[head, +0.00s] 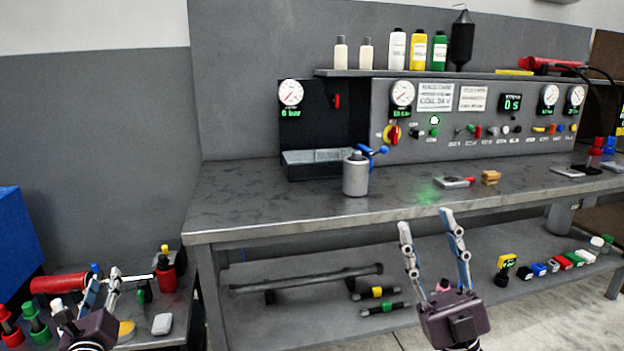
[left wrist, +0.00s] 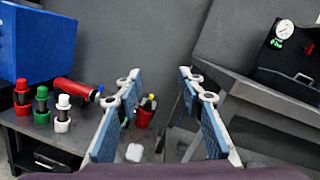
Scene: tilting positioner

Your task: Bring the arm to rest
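My left gripper (head: 103,282) is at the lower left of the head view, over a low side table (head: 185,300). In the left wrist view its two blue-padded fingers (left wrist: 160,82) stand apart with nothing between them. My right gripper (head: 427,222) is in front of the workbench (head: 290,215), fingers pointing up and spread. No object shows between its fingers. Both grippers appear clear of the bench.
A grey cylinder with a blue lever (head: 355,177) stands on the bench before the control panel (head: 480,115). The side table holds a red cylinder (left wrist: 75,88) and several coloured fittings (left wrist: 42,104). A blue box (left wrist: 38,40) is at left.

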